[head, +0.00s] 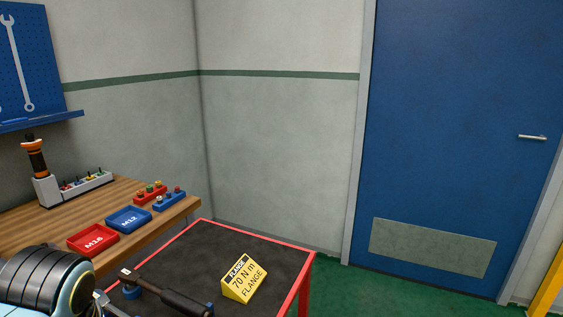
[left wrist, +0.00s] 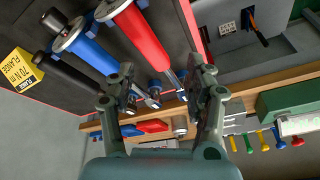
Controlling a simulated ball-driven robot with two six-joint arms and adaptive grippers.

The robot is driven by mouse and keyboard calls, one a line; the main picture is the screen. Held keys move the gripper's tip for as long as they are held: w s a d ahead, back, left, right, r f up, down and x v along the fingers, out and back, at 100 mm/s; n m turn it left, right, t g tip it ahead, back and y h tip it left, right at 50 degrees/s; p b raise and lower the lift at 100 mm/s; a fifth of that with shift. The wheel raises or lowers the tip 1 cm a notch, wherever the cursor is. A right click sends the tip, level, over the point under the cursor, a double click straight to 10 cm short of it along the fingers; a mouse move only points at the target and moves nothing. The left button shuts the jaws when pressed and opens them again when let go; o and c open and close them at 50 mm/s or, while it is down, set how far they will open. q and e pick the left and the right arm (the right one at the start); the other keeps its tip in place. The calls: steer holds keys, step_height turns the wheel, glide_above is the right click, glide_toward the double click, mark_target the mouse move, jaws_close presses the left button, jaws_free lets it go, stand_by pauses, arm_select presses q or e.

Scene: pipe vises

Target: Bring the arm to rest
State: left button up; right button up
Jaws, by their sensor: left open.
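In the left wrist view my left gripper (left wrist: 162,85) is open, its two dark fingers spread. A red-handled tool (left wrist: 143,38) with a metal shaft runs toward the space between the fingers. A blue-handled tool (left wrist: 88,48) lies beside it, and a black-handled tool (left wrist: 70,72) beyond that. I cannot tell whether a finger touches any of them; nothing is visibly clamped. In the head view my left arm is at the lower left and its fingers are not clear. A black tool (head: 180,296) lies on the dark-topped red table (head: 215,245). My right gripper is out of view.
A yellow "70 N m FLANGE" block (head: 245,279) stands on the table. The wooden bench (head: 60,217) holds a red M16 tray (head: 93,240), a blue M12 tray (head: 128,219), small racks and an orange-black tool (head: 35,160). A blue door (head: 450,130) is at right; green floor lies before it.

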arm_select(q)
steer(key=s+d+r+m+t+h, duration=0.1)
steer(key=s+r+m, duration=0.25)
steer(key=s, duration=0.35)
steer(key=s+d+r+m+h, duration=0.1)
steer(key=s+r+m, duration=0.1)
steer(key=s+m, duration=0.4)
steer(key=s+a+f+b, duration=0.1)
steer(key=f+b, duration=0.2)
steer(key=f, duration=0.9)
steer(key=s+a+f+n+g+b, duration=0.1)
steer(key=s+f+b, duration=0.15)
steer(key=f, duration=1.05)
steer(key=a+f+b, duration=0.1)
steer(key=f+b, duration=0.2)
steer(key=f, duration=0.9)
steer(key=s+f+g+b, duration=0.1)
steer(key=s+f+b, duration=0.5)
steer(key=s+f, duration=1.1)
step_height(320, 180, down, 3)
steer(key=shift+s+a+f, duration=0.1)
steer(key=shift+s+a, duration=0.25)
steer(key=shift+s, duration=0.05)
steer(key=shift+n+g, duration=0.25)
steer(key=shift+g, duration=0.05)
